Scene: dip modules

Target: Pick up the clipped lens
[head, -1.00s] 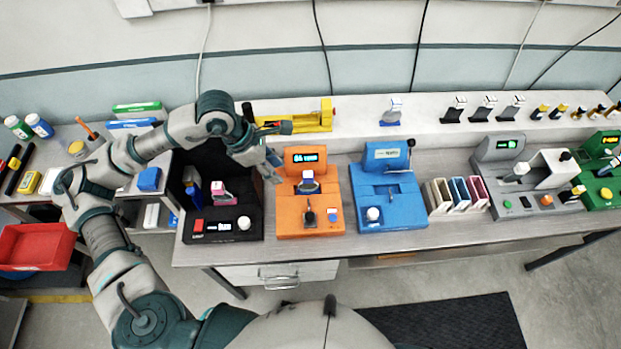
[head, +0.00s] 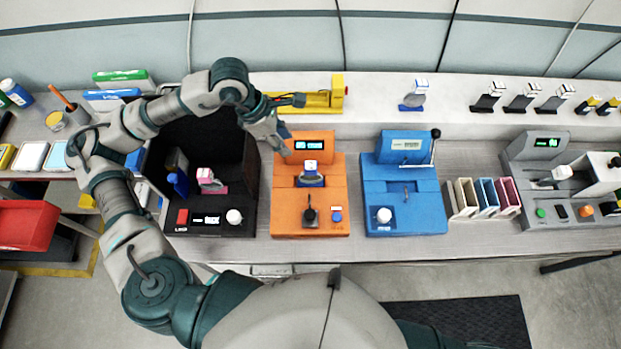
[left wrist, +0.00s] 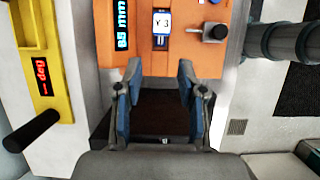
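A lens in a dark blue clip with a white tag (head: 311,172) sits in the orange machine (head: 333,222). Its tag and clip (left wrist: 162,24) also show at the top of the left wrist view, ahead of the fingers. Another lens in a blue clip (head: 414,96) stands on the white back ledge, and a pink-clipped one (head: 209,180) is in the black booth. I cannot tell which one the task means. My left gripper (head: 280,146) hangs by the orange machine's upper left edge. In the left wrist view its blue-padded fingers (left wrist: 157,88) are apart and empty. My right gripper is out of view.
The black booth (head: 205,241) stands left of the orange machine, and the blue machine (head: 403,207) stands to its right. A yellow device (head: 313,102) lies on the ledge behind my gripper. Coloured slotted holders (head: 487,197) stand right of the blue machine.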

